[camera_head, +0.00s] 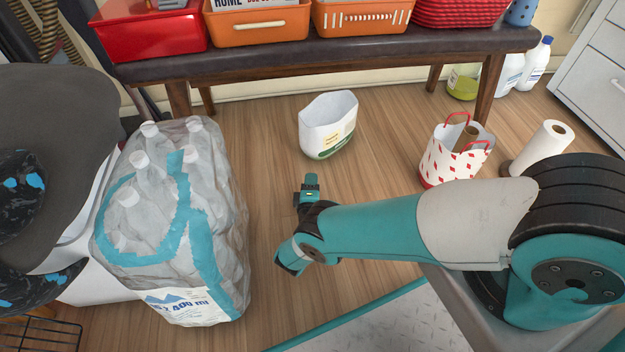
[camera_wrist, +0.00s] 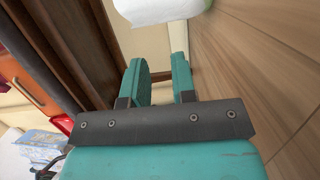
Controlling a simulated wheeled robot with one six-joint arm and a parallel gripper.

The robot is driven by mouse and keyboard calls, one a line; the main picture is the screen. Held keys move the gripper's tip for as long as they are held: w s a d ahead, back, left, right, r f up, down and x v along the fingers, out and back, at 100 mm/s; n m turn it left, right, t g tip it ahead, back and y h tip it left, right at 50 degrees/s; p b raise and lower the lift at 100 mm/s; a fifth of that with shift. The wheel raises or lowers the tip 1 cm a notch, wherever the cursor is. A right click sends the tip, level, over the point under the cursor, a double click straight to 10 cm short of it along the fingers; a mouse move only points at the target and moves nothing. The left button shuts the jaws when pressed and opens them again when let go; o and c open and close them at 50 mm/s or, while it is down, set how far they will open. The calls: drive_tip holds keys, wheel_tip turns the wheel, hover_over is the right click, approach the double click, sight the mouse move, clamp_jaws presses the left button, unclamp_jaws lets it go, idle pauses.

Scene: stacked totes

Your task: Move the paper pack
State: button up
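The paper pack (camera_head: 322,128) looks like a white, open-topped pack with a green and yellow label low on its front. It stands on the wooden floor in front of the bench. My gripper (camera_head: 311,183) is just in front of it in the head view, apart from it. In the wrist view, a white object (camera_wrist: 160,8), likely the pack, shows at the top edge, beyond the fingertips. My gripper's two teal fingers (camera_wrist: 162,68) are apart there with nothing between them. Most of the pack is outside the wrist view.
A large wrapped bottle pack (camera_head: 175,225) stands to the left. A bench (camera_head: 330,52) with bins on top spans the back. A white-and-red bag (camera_head: 452,153) and a paper towel roll (camera_head: 543,147) stand at right. The floor (camera_head: 390,145) between pack and bag is clear.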

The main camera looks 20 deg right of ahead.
drive_tip(key=shift+o, duration=0.4)
drive_tip(key=w+r+m+g, duration=0.2)
drive_tip(key=w+r+m, duration=0.1)
drive_tip(key=w+r, duration=0.3)
drive_tip(key=shift+w+a+g+h+p, duration=0.4)
drive_tip(key=shift+a+p, duration=0.05)
drive_tip(key=w+r+m+g+y+p, duration=0.1)
drive_tip(key=w+r+m+g, duration=0.3)
drive_tip(key=r, duration=0.9)
drive_tip(key=s+d+r+m+g+y+p, duration=0.15)
drive_tip(key=s+r, duration=0.25)
drive_tip(key=r, duration=0.4)
drive_tip(key=s+r+m+g+y, duration=0.1)
drive_tip(key=s+r+g+y, duration=0.2)
drive_tip(key=r, duration=0.6)
drive_tip(key=s+a+r+n+g+y+p, duration=0.1)
drive_tip(key=s+a+r+y+p, duration=0.1)
drive_tip(key=s+r, duration=0.6)
drive_tip(key=s+a+r+n+g+y+p, duration=0.1)
drive_tip(key=s+a+r+g+y+p, duration=0.1)
drive_tip(key=s+r, duration=0.7)
drive_tip(key=s+a+r+n+g+y+p, duration=0.1)
drive_tip(key=s+a+r+p, duration=0.4)
drive_tip(key=s, duration=1.2)
wheel_tip(320, 180, up, 4)
drive_tip(key=shift+s+n+g+y, duration=0.35)
drive_tip(key=shift+s+n+y, duration=0.1)
drive_tip(key=shift+y, duration=0.7)
